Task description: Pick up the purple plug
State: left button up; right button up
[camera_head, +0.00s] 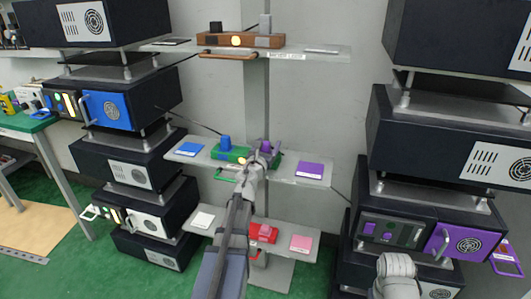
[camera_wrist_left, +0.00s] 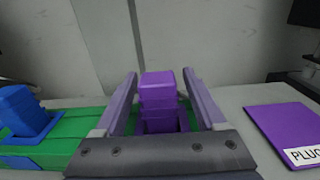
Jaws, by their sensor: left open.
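The purple plug (camera_wrist_left: 158,90) stands upright in a purple socket on the green block (camera_wrist_left: 70,135), which lies on the middle shelf. In the left wrist view, my left gripper (camera_wrist_left: 160,88) is open, with one finger on each side of the plug and a gap on both sides. In the head view, my left gripper (camera_head: 264,150) is over the right part of the green block (camera_head: 228,153) and partly hides the plug. My right gripper is out of view; only a pale part of that arm shows at the bottom right.
A blue plug (camera_wrist_left: 18,108) stands on the block's left part. A purple card (camera_head: 311,169) lies on the shelf to the right, a blue card (camera_head: 188,149) to the left. Another shelf (camera_head: 310,52) is above, one with a red block (camera_head: 262,233) below. Dark equipment stacks stand on both sides.

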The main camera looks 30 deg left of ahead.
pick_arm(q)
grip_shut()
dwell(0.4)
notch_tip(320, 180, up, 10)
jog(key=p, duration=1)
